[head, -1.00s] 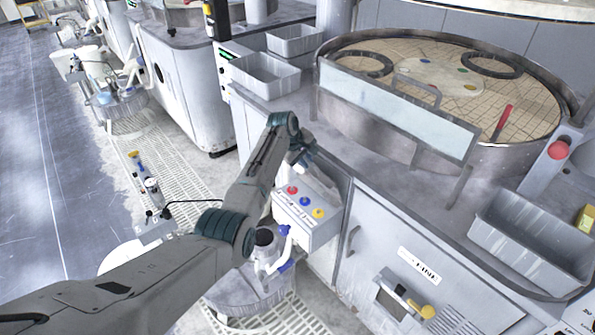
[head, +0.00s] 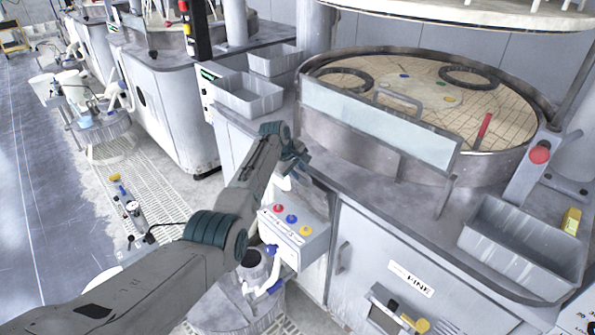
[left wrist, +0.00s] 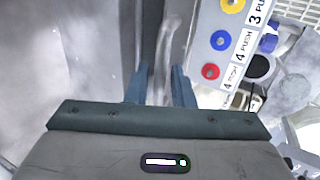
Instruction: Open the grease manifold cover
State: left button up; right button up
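My left gripper (head: 292,158) is at the front of the grey cabinet, just above a box with red, blue and yellow buttons (head: 291,219). In the left wrist view its two fingers (left wrist: 160,88) stand apart, with a pale upright bar-like handle (left wrist: 170,50) between them. I cannot tell whether the fingers press on it. The button box (left wrist: 222,40) is to the right of the handle there. The grease manifold cover cannot be clearly told from the grey panels around the handle. My right gripper is not in view.
A round platen basin (head: 375,165) with a glass shield (head: 375,120) stands on the cabinet top. Grey bins (head: 243,95) sit to its left, another bin (head: 525,250) to its right. A pail with a white pipe (head: 255,270) is below the button box.

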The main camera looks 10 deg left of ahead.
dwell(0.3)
pick_arm(q)
jog(key=shift+s+a+r, duration=0.15)
jog(key=shift+a+r, duration=0.05)
jog(key=shift+r, duration=0.35)
jog(key=b+v, duration=0.2)
jog(key=v, duration=0.7)
jog(key=shift+s+r, duration=0.15)
jog(key=shift+r, duration=0.05)
